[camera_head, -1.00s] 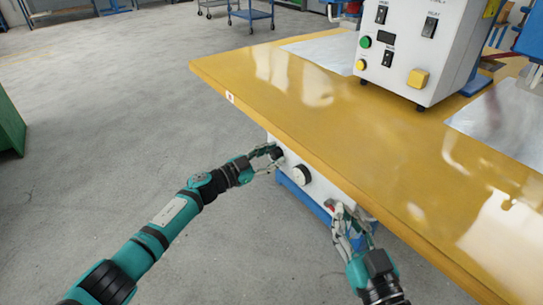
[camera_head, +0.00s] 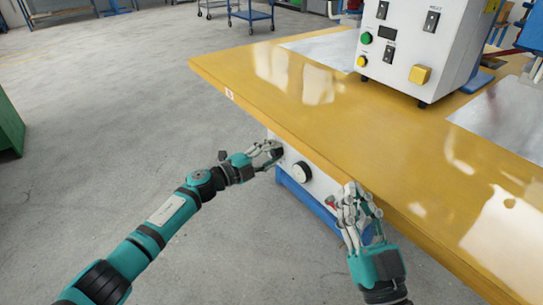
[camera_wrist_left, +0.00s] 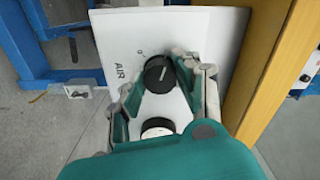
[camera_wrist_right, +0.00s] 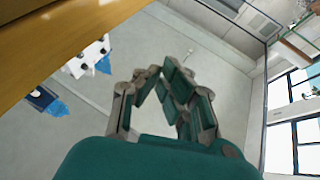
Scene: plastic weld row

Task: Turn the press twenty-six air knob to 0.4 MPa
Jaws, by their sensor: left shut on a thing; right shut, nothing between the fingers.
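The black air knob (camera_wrist_left: 158,73) is on a white panel (camera_wrist_left: 110,30) marked "AIR" and "0" in the left wrist view. My left gripper (camera_wrist_left: 158,80) is shut on the air knob, with a finger on each side of it. In the head view this gripper (camera_head: 275,148) is at the panel under the yellow table's edge. A round white-faced dial with a black rim (camera_head: 301,173) sits beside the knob; its reading is too small to tell. My right gripper (camera_head: 355,192) is shut and empty, in front of the table's edge. It also shows in the right wrist view (camera_wrist_right: 158,75).
The yellow table (camera_head: 300,90) carries a white control box (camera_head: 410,50) with buttons and switches. A small red part (camera_head: 330,201) shows on the panel beside my right gripper. A blue frame (camera_head: 300,195) stands below.

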